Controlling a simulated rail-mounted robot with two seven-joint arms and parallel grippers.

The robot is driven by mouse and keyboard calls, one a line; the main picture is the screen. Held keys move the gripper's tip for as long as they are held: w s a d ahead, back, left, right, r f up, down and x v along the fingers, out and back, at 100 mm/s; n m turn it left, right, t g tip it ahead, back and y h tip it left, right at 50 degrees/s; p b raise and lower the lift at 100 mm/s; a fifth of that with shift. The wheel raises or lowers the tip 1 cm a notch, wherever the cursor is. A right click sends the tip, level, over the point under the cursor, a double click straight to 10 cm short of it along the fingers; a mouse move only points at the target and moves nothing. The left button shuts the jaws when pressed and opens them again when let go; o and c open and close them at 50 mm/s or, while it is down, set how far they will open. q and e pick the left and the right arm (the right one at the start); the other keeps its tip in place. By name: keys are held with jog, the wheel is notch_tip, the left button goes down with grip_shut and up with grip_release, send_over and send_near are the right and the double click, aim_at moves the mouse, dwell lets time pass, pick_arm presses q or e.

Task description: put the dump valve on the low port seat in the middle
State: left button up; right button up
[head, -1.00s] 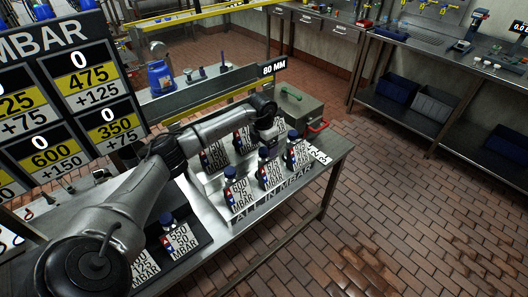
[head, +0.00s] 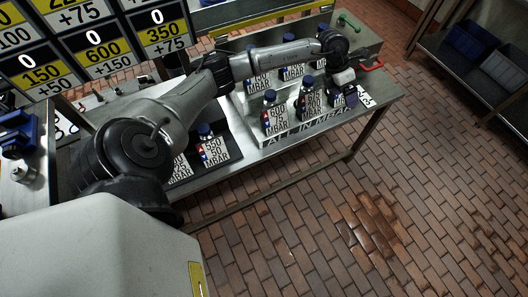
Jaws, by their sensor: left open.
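Several upright valve units with blue caps and white number cards stand on the steel bench. One reads 600, 75 MBAR (head: 275,119), in the front row of a raised rack marked "ALL IN MBAR" (head: 297,138). Another, reading 550, 50 MBAR (head: 213,150), stands on a dark tray at the left. I cannot tell which one is the dump valve, nor pick out the low middle port seat. My left gripper (head: 349,95) is open and points down at the rack's right end, at the front-row units. Whether it touches one is unclear. My right gripper is out of view.
A steel box with a green handle (head: 348,21) and a red handle (head: 372,67) stands at the bench's back right. Number boards (head: 95,50) stand at upper left. The brick floor (head: 330,230) is clear.

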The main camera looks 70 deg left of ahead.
pick_arm(q)
jog(key=s+d+r+n+t+h, duration=0.2)
jog(key=d+n+t+h, duration=0.75)
jog(key=d, duration=1.25)
jog(key=s+a+f+n+t+y, duration=0.1)
jog(key=s+a+f+n+y, duration=0.1)
jog(key=s+f+n+y, duration=0.55)
jog(key=s+a+f+n+t+y, duration=0.15)
jog(key=s+n+y, duration=0.25)
jog(key=n+y, duration=0.7)
jog(key=s+d+f+n+g+h, duration=0.1)
jog(key=s+f+n+g, duration=0.1)
jog(key=s+g, duration=0.2)
jog(key=s+d+f+n+g+h, duration=0.1)
jog(key=s+d+f+n+g, duration=0.1)
jog(key=s, duration=0.7)
jog(key=s+d+f+n+g+h, duration=0.1)
jog(key=s+f+n+g+h, duration=0.1)
jog(key=s+g, duration=0.3)
jog(key=shift+s+d+f+g, duration=0.4)
jog(key=shift+s+f, duration=0.35)
jog(key=shift+s, duration=0.5)
